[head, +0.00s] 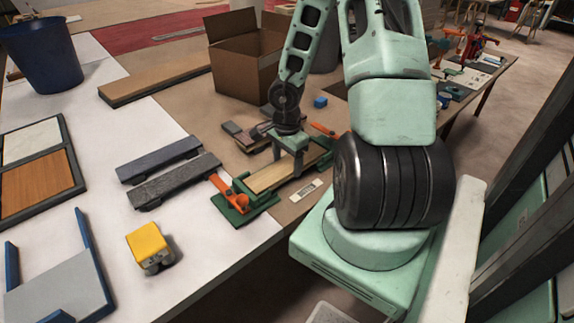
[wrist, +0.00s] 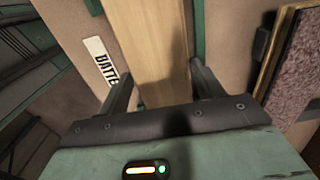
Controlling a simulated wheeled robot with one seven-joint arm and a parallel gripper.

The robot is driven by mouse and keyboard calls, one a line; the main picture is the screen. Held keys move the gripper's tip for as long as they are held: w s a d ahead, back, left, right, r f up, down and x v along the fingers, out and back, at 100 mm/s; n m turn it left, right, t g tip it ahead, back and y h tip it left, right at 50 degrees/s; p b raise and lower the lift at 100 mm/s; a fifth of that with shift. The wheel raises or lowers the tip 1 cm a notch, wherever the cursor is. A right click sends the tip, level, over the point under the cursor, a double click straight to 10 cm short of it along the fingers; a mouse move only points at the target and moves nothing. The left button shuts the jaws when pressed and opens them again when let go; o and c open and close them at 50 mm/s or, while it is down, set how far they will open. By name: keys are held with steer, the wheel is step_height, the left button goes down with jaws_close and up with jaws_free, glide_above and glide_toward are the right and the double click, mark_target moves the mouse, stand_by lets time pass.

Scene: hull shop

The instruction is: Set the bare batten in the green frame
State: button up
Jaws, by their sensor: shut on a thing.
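The bare batten (head: 267,180), a pale wooden strip, lies lengthwise along the green frame (head: 232,217), between its sides. I cannot tell whether it rests on the frame or hangs just above it. My gripper (head: 289,167) points down and is shut on the batten near its middle. In the wrist view the batten (wrist: 150,40) runs between the two fingers (wrist: 160,88), with green strips of the frame (wrist: 199,30) beside it. An orange clamp (head: 228,193) stands at the frame's near end, and another orange part (head: 323,130) shows at the far end.
A printed label (head: 305,190) lies right of the frame. Two dark grey strips (head: 175,180) lie to the left, with a yellow block (head: 148,243) nearer. Dark strips (head: 240,133) lie behind the frame. A cardboard box (head: 243,65) and long plank (head: 160,78) stand farther back.

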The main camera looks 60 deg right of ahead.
steer(key=shift+r, duration=0.1)
steer(key=o, duration=1.2)
steer(key=shift+c, duration=0.2)
